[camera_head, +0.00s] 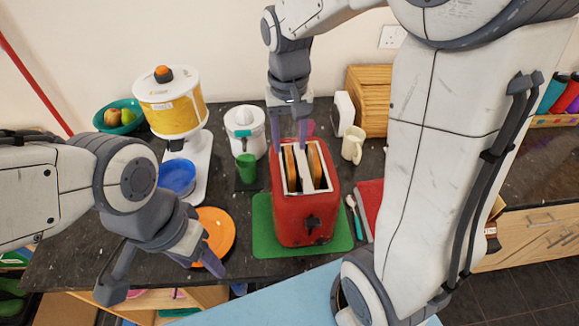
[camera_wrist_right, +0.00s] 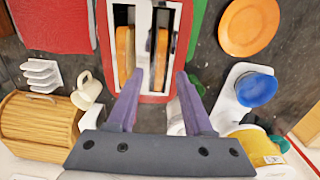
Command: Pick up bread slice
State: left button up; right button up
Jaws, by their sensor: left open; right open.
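A red toaster (camera_head: 307,218) stands on a green mat (camera_head: 262,238), with one bread slice in each slot. The left slice (camera_head: 291,168) and the right slice (camera_head: 316,165) stand upright in the head view; their tops show. In the right wrist view the slices appear swapped: one slice (camera_wrist_right: 124,50) at left and a darker-edged one (camera_wrist_right: 160,55) at right. My right gripper (camera_head: 291,132) is open and empty at the toaster's back end. Its fingertips (camera_wrist_right: 161,78) appear on either side of the darker-edged slice's line; contact is not visible. My left gripper (camera_head: 165,272) is open and empty at the counter's front left.
An orange plate (camera_head: 217,232) and a blue bowl (camera_head: 177,177) lie left of the toaster. A green cup (camera_head: 246,167) and a white-lidded appliance (camera_head: 245,125) stand close behind left. A cream mug (camera_head: 353,144) and wooden bread box (camera_head: 371,98) stand behind right.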

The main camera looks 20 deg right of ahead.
aim_at(290, 155)
notch_tip(290, 155, down, 5)
jog(key=shift+f+p, duration=0.1)
jog(key=shift+p, duration=0.6)
grip_shut()
